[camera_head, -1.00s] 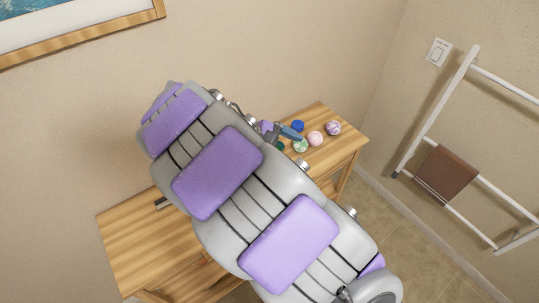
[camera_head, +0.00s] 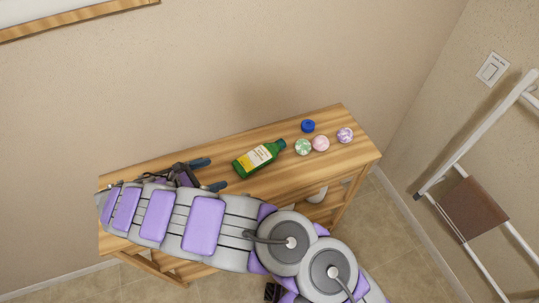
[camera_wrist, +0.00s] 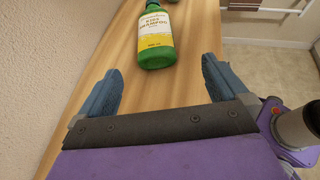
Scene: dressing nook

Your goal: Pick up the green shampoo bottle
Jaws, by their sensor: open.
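The green shampoo bottle (camera_head: 258,158) lies on its side on the wooden table (camera_head: 225,150), its cap pointing to the upper right. It has a yellow and white label. In the wrist view the bottle (camera_wrist: 154,38) is ahead of my gripper, its base end toward me. My gripper (camera_head: 208,174) is open and empty over the left part of the table, to the left of the bottle. In the wrist view the two blue fingers of my gripper (camera_wrist: 160,85) stand wide apart, and the bottle's base shows just beyond and between their tips, apart from them.
A blue cap-like object (camera_head: 308,126), a green and white ball (camera_head: 302,147), a pink ball (camera_head: 320,143) and a purple and white ball (camera_head: 345,135) sit right of the bottle. A wall runs behind the table. A white rack (camera_head: 474,133) with a brown cloth (camera_head: 473,208) stands at right.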

